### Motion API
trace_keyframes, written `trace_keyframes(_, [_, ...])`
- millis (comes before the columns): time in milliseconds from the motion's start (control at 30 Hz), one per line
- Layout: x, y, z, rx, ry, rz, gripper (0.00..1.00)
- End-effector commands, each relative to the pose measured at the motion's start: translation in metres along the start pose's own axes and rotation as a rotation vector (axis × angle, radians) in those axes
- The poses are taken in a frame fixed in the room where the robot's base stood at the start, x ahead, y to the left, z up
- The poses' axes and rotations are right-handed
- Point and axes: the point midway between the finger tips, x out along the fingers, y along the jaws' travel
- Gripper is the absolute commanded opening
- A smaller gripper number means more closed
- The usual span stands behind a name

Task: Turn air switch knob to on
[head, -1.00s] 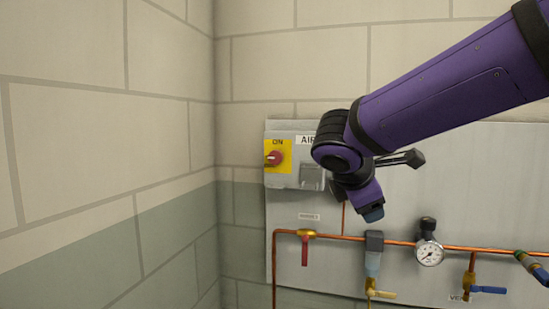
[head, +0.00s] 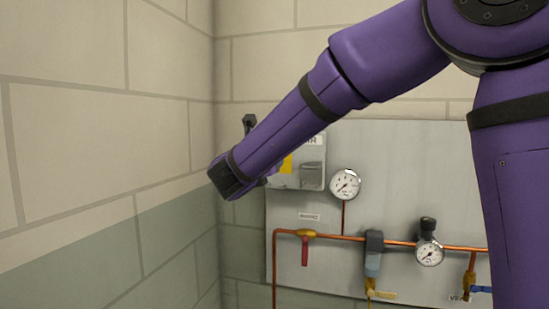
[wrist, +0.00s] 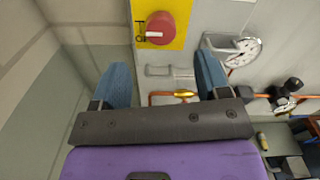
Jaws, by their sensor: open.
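The red air switch knob (wrist: 160,28) sits on a yellow plate (wrist: 178,10) at the top of the wrist view. A white mark on the knob points toward the left in that view. In the head view my arm hides the knob, and only part of the yellow plate (head: 286,165) shows. My gripper (wrist: 164,78) is open and empty, with its two blue fingers spread. The knob appears beyond the fingertips, between their lines and apart from them. In the head view the gripper itself is mostly hidden behind my wrist.
The grey panel (head: 400,180) carries a pressure gauge (head: 345,184), copper pipe (head: 335,237), a red-handled valve (head: 305,250) and a lower gauge (head: 430,253). A block wall (head: 80,120) stands close on the left of my wrist.

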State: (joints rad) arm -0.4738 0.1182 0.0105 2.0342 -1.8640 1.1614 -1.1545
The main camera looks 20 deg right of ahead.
Motion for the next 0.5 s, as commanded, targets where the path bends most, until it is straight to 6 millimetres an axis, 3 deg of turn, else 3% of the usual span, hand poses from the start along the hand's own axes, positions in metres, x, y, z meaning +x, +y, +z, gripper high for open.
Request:
trace_keyframes(300, [0.057, -0.001, -0.001, 0.000, 0.001, -0.003, 0.69])
trace_keyframes(500, [0.081, -0.001, -0.001, 0.002, 0.002, -0.002, 0.69])
